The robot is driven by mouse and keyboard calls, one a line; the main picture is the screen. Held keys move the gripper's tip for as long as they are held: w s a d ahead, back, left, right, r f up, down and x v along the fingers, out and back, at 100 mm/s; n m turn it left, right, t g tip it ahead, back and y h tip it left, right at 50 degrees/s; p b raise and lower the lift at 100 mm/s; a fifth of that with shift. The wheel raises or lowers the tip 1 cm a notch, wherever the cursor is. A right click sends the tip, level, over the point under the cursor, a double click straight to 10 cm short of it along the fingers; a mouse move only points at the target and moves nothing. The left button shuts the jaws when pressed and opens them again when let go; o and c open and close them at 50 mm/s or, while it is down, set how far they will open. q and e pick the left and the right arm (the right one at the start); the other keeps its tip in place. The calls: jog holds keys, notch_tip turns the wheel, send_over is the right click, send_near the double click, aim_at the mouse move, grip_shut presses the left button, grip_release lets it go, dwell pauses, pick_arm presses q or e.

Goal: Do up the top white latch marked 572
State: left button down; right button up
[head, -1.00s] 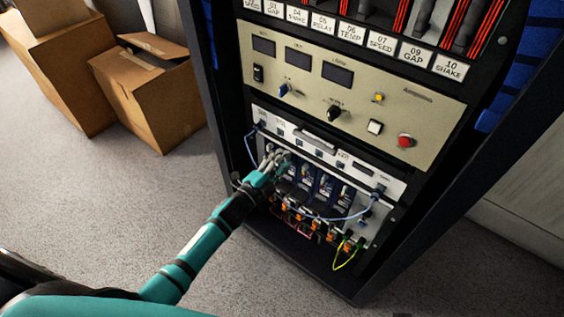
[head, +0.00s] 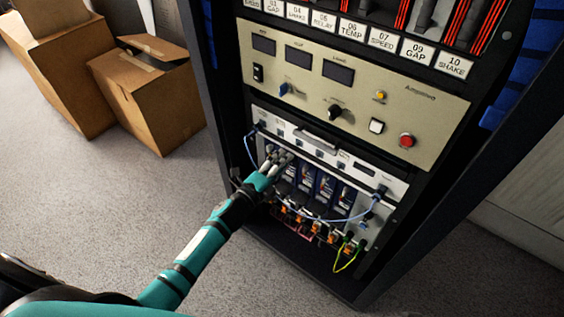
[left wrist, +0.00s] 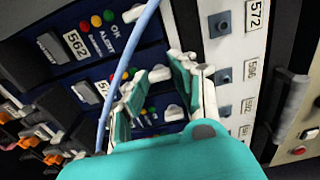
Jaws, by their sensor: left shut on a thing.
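The label 572 (left wrist: 257,15) is on a white strip at the top right of the left wrist view, beside a dark square socket (left wrist: 222,25). Blue modules with small white latches lie to its left; one white latch (left wrist: 133,12) is near the top. My left gripper (left wrist: 160,66) is shut on another small white latch (left wrist: 160,73), which shows between its fingertips. My right gripper is out of view.
A blue cable (left wrist: 128,65) passes close by the left finger. Orange connectors (head: 308,228) line the bay's bottom. A beige panel with knobs (head: 400,110) is above, inside the black rack frame (head: 230,95). Cardboard boxes (head: 150,100) stand on the floor at left.

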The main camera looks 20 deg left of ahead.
pick_arm(q)
jog(key=shift+f, duration=0.1)
jog(key=c, duration=1.1)
grip_release()
jog(key=shift+s, duration=0.15)
jog(key=v, duration=1.1)
jog(key=shift+s+a, duration=0.15)
jog(key=shift+s, duration=0.25)
